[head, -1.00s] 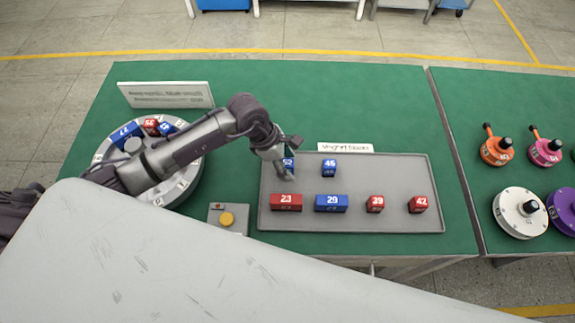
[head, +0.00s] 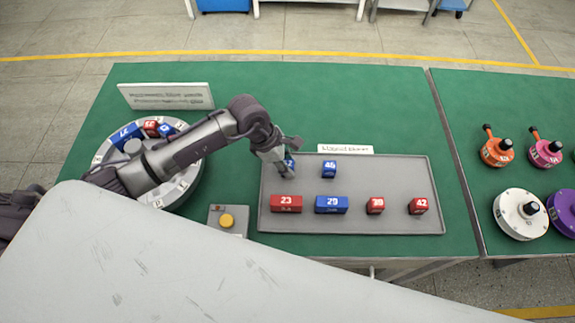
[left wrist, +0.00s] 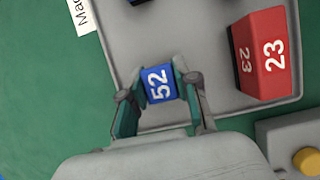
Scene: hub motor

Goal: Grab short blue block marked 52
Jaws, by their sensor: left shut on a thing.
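The short blue block marked 52 (left wrist: 158,84) is between the two fingers of my left gripper (left wrist: 160,92) in the left wrist view. The fingers are shut on its two sides, at the edge of the grey tray (left wrist: 130,45). In the head view my left gripper (head: 284,172) is over the tray's upper left corner, and the block (head: 290,163) is mostly hidden behind the fingers. Whether the block still touches the tray cannot be told. My right gripper is not in view.
The tray also holds a red block 23 (head: 286,204), blue blocks 29 (head: 331,205) and 45 (head: 329,169), and red blocks 39 (head: 375,206) and 42 (head: 418,206). A round fixture (head: 187,190) and a yellow button (head: 227,219) stand to the left.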

